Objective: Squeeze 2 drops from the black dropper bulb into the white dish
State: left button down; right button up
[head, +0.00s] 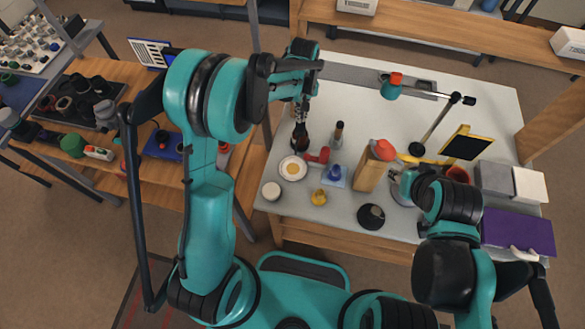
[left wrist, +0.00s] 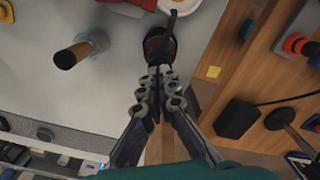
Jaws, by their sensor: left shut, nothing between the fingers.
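The black dropper bulb (head: 300,137) is near the left edge of the white table, just behind the white dish (head: 292,168), which has a yellow centre. My left gripper (head: 301,100) is above and behind the bulb, with its fingers shut and empty. In the left wrist view the closed fingertips (left wrist: 160,78) point at a dark round piece (left wrist: 158,46), which looks like the dropper, with a thin dark stem beyond it. I cannot tell whether they touch. My right gripper (head: 402,182) is low over the right side of the table, its fingers partly hidden.
A brown-topped bottle (head: 337,133) and a red item (head: 318,156) stand close to the right of the dropper. A small white round (head: 271,191), a yellow item (head: 319,197) and a tan block (head: 372,170) are nearer the front. A crowded wooden bench (head: 130,150) is at left.

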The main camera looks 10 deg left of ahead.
pick_arm(q)
jog(key=shift+f+b, duration=0.95)
jog(key=shift+f, duration=0.3)
jog(key=shift+r, duration=0.2)
jog(key=shift+r+p, duration=1)
jog(key=shift+r, duration=0.3)
notch_tip(320, 180, up, 6)
jog(key=p, duration=0.3)
jog(key=shift+p, duration=0.3)
